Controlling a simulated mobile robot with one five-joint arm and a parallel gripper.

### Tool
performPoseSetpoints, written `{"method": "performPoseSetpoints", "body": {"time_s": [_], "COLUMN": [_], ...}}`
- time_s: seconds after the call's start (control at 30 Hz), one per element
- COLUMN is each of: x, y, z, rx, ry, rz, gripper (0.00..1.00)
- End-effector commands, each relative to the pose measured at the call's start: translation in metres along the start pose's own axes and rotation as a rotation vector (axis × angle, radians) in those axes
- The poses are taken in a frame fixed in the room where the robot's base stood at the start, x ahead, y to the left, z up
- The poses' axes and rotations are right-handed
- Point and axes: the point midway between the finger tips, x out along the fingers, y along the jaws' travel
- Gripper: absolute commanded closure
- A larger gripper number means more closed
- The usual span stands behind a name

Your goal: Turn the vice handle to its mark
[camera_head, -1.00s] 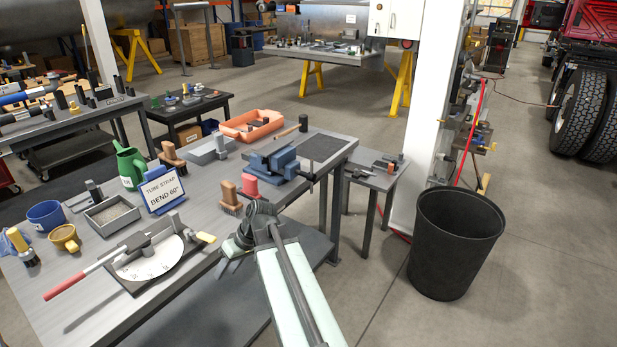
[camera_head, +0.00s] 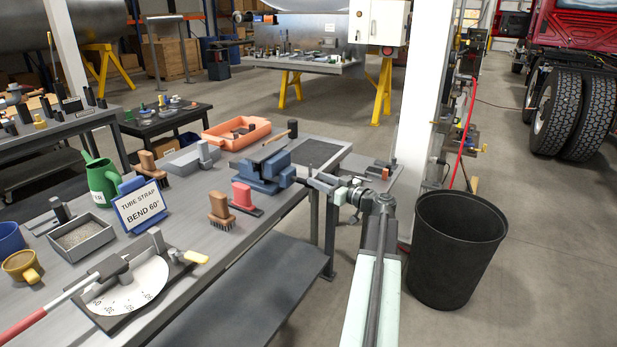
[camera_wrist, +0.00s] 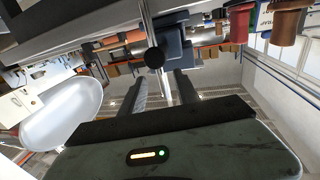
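The blue vice (camera_head: 262,172) stands near the right edge of the grey workbench. It also shows upside down at the top of the wrist view (camera_wrist: 174,38). Its handle (camera_wrist: 148,25) is a thin metal bar with a round black knob (camera_wrist: 154,57). My gripper (camera_head: 312,182) is at the vice's right front, level with the handle. In the wrist view its two fingers (camera_wrist: 161,80) are apart, with the knob in line with the gap between them. Neither finger visibly touches the bar. In the head view my gripper hides most of the handle. I cannot make out the mark.
A black bin (camera_head: 455,250) stands on the floor to the right. A small side table (camera_head: 372,172) is beyond my gripper.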

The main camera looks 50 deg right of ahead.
Motion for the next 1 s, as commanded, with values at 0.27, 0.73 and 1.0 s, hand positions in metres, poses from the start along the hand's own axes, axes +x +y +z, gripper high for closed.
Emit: {"method": "performPoseSetpoints", "body": {"time_s": [0.27, 0.73, 1.0], "x": [0.041, 0.044, 0.044], "y": [0.0, -0.002, -0.002], "z": [0.0, 0.0, 0.001], "rx": [0.001, 0.001, 0.001], "ry": [-0.001, -0.001, -0.001], "rz": [-0.002, -0.003, -0.003], "gripper": [0.62, 1.0, 1.0]}}
